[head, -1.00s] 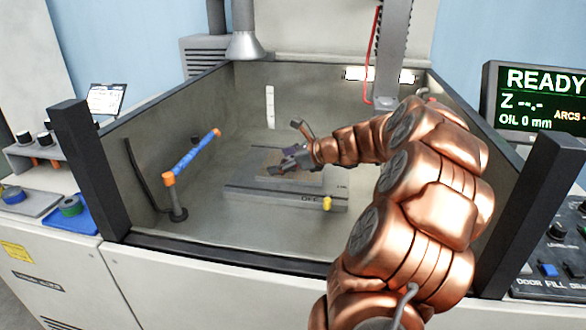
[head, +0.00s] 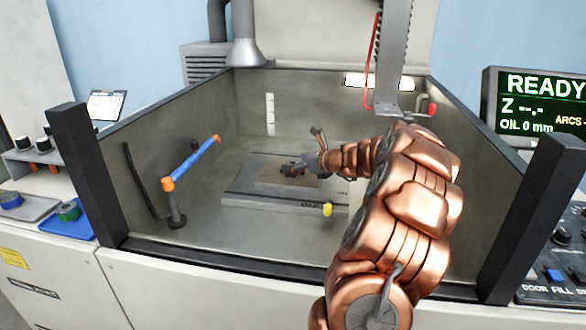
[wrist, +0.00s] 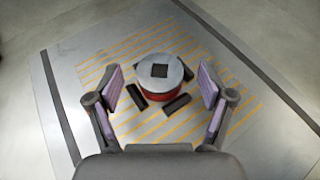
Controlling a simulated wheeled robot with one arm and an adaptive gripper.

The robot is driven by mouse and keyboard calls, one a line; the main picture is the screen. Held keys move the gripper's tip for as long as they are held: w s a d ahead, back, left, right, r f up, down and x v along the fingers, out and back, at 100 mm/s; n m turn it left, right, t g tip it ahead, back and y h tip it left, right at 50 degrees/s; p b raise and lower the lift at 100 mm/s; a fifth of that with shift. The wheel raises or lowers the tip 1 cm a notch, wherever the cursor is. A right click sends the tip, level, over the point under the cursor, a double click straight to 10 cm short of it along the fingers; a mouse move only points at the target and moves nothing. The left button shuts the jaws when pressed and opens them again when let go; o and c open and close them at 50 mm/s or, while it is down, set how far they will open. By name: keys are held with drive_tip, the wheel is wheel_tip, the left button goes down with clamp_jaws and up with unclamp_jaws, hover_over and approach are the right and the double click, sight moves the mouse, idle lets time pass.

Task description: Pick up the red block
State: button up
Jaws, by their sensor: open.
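No plain red block shows. In the wrist view, a round piece (wrist: 160,72) has a flat grey top with a dark square hole and a red band around its side. It sits upright on an orange-striped plate (wrist: 98,67), with several short dark bars around its base. My gripper (wrist: 160,84) is open and empty, with its purple-padded fingers apart on the left and right of the round piece, touching neither side as far as I can see. In the head view, my gripper (head: 297,165) is over the plate, small and dark, and it hides the round piece.
The plate lies on a grey slab (head: 238,199) inside a walled tank. An orange-and-blue nozzle (head: 191,163) stands to the left. A yellow knob (head: 327,209) is at the slab's front. A grey vertical column (head: 393,50) hangs behind my arm.

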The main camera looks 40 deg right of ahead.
drive_tip(key=shift+w+f, duration=0.15)
drive_tip(key=shift+w, duration=0.25)
clamp_jaws()
idle(0.4)
